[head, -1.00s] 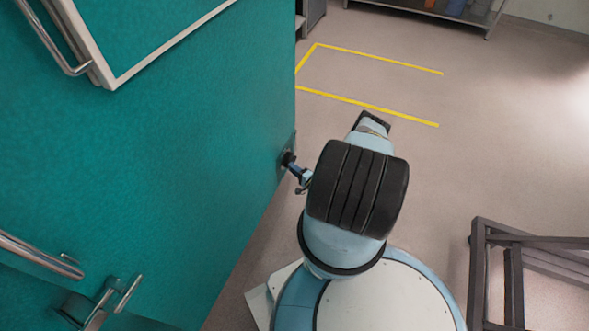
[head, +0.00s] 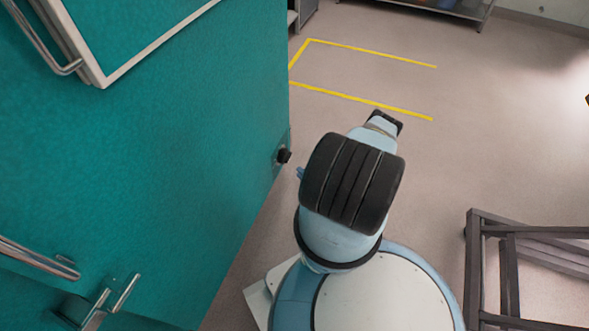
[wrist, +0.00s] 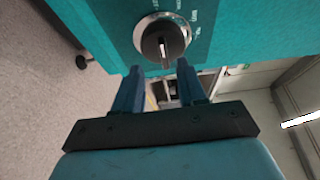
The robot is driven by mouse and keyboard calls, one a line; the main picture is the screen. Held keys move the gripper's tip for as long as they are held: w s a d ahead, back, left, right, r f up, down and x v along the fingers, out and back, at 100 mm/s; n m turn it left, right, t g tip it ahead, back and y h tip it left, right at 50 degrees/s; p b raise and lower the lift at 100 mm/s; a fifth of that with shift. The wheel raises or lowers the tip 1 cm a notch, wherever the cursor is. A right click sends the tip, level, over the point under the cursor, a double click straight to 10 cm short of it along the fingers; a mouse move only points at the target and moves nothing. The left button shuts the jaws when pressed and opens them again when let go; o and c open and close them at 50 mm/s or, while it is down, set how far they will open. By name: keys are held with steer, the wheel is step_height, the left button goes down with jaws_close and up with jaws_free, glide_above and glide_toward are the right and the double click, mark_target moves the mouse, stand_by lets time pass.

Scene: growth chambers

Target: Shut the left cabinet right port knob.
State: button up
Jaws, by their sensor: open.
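The port knob is a small black knob (head: 284,156) on the side edge of the teal cabinet (head: 190,130). In the wrist view the black knob (wrist: 165,42) sits in a silver ring, with a pale line on its grip and small lettering at its right. The grip stands roughly upright in that picture. My gripper (wrist: 158,70) is open and empty, its two blue fingers either side of the knob's line but short of it. In the head view only a blue fingertip (head: 300,173) shows, a small gap right of the knob; my arm hides the rest.
Metal handles (head: 120,290) and a white-framed door panel (head: 130,40) are on the cabinet's face at left. A dark metal frame (head: 510,260) stands at the lower right. Yellow tape (head: 365,100) marks the floor ahead.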

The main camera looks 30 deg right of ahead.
steer(key=shift+v, duration=2.7)
